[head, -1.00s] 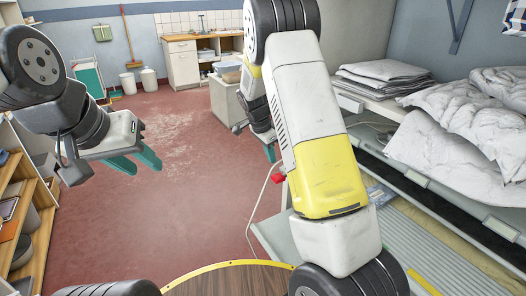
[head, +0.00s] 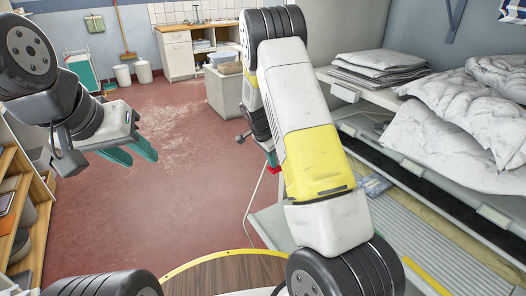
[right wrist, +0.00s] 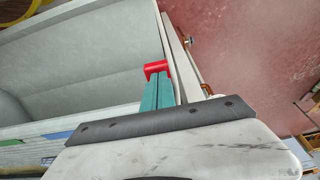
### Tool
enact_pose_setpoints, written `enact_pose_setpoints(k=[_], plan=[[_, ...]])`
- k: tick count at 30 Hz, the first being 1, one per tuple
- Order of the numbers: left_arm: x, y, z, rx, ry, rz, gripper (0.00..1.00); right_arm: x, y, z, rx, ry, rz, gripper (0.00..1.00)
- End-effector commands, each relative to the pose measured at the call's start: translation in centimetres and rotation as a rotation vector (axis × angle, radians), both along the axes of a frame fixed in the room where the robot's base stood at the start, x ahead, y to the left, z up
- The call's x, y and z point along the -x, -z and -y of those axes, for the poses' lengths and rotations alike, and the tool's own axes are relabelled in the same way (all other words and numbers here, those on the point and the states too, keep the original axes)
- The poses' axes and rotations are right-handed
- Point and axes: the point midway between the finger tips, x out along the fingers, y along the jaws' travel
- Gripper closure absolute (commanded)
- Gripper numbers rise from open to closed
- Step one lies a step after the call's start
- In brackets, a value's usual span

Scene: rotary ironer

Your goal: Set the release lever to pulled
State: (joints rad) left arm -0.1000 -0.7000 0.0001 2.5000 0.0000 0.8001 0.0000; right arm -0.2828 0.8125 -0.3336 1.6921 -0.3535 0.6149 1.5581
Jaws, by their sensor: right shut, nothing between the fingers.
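The release lever's red end (right wrist: 156,68) shows in the right wrist view, beside a pale metal panel edge. My right gripper (right wrist: 157,80) is shut, with its two teal fingers together and nothing between them. Its tips are right at the red end; whether they touch it I cannot tell. In the head view a bit of the red end (head: 274,170) shows just below my right gripper's teal fingers (head: 271,157), largely hidden by my right arm. My left gripper (head: 142,159) is open and empty, over the floor at the left.
The ironer's bed (head: 425,215) runs along the right. White linen (head: 450,135) and folded grey sheets (head: 378,68) lie on the shelf above it. A wooden shelf unit (head: 25,205) stands at the left. The red floor (head: 190,200) between is clear.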

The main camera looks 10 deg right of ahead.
Motion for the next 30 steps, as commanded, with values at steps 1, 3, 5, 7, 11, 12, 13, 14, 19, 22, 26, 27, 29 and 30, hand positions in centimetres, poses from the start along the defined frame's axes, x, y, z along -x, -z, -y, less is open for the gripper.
enact_pose_setpoints(k=[1, 3, 5, 7, 11, 12, 13, 14, 19, 22, 26, 27, 29, 30], plan=[[0.0, 0.0, 0.0, 0.0, 0.0, 0.0, 0.64, 0.0, 0.1, -0.2, 0.008, -0.003, 0.001, 1.0], [0.0, 0.0, 0.0, 0.0, 0.0, 0.0, 0.64, 0.1, 0.3, -0.3, 0.023, -0.004, 0.006, 1.0], [0.0, 0.0, 0.0, 0.0, 0.0, 0.0, 0.64, 0.1, 0.4, -0.4, 0.044, -0.006, 0.014, 1.0], [0.0, 0.0, 0.0, 0.0, 0.0, 0.0, 0.64, 0.2, 0.8, -0.6, 0.077, -0.008, 0.023, 1.0], [0.0, 0.0, 0.0, 0.0, 0.0, 0.0, 0.64, 0.3, 1.5, -0.9, 0.156, -0.01, 0.052, 1.0], [0.0, 0.0, 0.0, 0.0, 0.0, 0.0, 0.64, 0.3, 1.8, -1.0, 0.184, -0.011, 0.062, 1.0], [0.0, 0.0, 0.0, 0.0, 0.0, 0.0, 0.64, 0.4, 2.1, -1.0, 0.207, -0.011, 0.069, 1.0], [0.0, 0.0, 0.0, 0.0, 0.0, 0.0, 0.64, 0.4, 2.3, -1.1, 0.23, -0.011, 0.078, 1.0], [0.0, 0.0, 0.0, 0.0, 0.0, 0.0, 0.64, 0.4, 3.7, -1.1, 0.366, -0.011, 0.128, 1.0], [0.0, 0.0, 0.0, 0.0, 0.0, 0.0, 0.64, 0.4, 4.3, -0.9, 0.351, 0.0, 0.126, 1.0], [0.0, 0.0, 0.0, 0.0, 0.0, 0.0, 0.64, 0.3, 5.2, -0.9, 0.349, -0.001, 0.126, 1.0], [0.0, 0.0, 0.0, 0.0, 0.0, 0.0, 0.64, 0.3, 5.4, -0.9, 0.348, -0.001, 0.126, 1.0], [0.0, 0.0, 0.0, 0.0, 0.0, 0.0, 0.64, 0.3, 5.7, -0.9, 0.348, -0.001, 0.127, 1.0], [0.0, 0.0, 0.0, 0.0, 0.0, 0.0, 0.64, 0.3, 5.9, -0.8, 0.347, 0.0, 0.127, 1.0]])
